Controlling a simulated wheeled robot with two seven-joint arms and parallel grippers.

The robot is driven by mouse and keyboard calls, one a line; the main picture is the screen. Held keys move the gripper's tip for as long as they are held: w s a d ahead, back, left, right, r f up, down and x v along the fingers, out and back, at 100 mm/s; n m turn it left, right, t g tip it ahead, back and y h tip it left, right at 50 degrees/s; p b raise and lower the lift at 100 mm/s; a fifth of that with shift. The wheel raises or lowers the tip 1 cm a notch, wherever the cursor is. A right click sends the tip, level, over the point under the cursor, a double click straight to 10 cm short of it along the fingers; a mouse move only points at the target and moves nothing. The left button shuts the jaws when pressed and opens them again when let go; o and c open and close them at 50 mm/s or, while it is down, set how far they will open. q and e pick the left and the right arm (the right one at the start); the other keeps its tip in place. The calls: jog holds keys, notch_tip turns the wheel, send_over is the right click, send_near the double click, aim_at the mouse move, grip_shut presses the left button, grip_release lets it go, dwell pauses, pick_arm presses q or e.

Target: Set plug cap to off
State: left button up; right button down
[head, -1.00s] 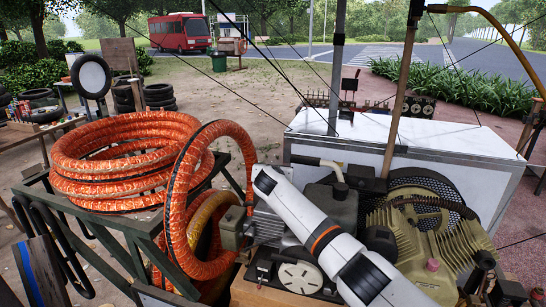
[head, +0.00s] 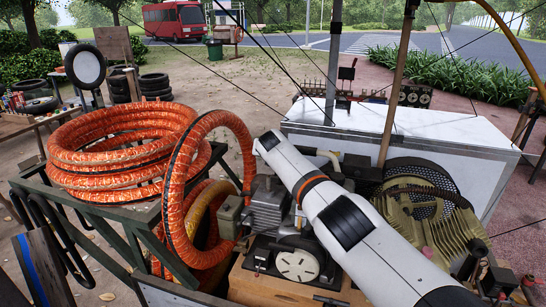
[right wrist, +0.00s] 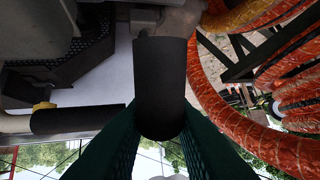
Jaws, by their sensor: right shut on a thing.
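A black cylinder (right wrist: 160,85), which looks like the plug cap, hangs from a grey part in the right wrist view. My right gripper (right wrist: 160,132) has its two dark green fingers on either side of the cylinder's free end and is shut on it. In the head view my white right arm reaches in from the lower right over the engine (head: 265,207). The arm hides the gripper and the cylinder there. My left gripper is not in view.
A coiled orange hose (head: 100,160) lies on the green cart frame (head: 150,240), and one loop hangs close beside the engine. A ribbed compressor (head: 430,225) stands at right. A white-topped box (head: 410,132) is behind.

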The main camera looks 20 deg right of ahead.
jog(key=shift+w, duration=0.1)
dwell(0.5)
jog(key=c, duration=1.3)
grip_release()
jog(key=shift+o, duration=0.2)
jog(key=shift+r+p, duration=0.3)
jog(key=shift+p, duration=0.15)
jog(key=p+v, duration=0.3)
jog(key=p, duration=0.1)
jog(key=shift+d+p, duration=0.1)
jog(key=shift+p, duration=0.3)
jog(key=shift+s+b, duration=0.35)
jog(key=b+v, duration=0.1)
jog(key=v, duration=0.7)
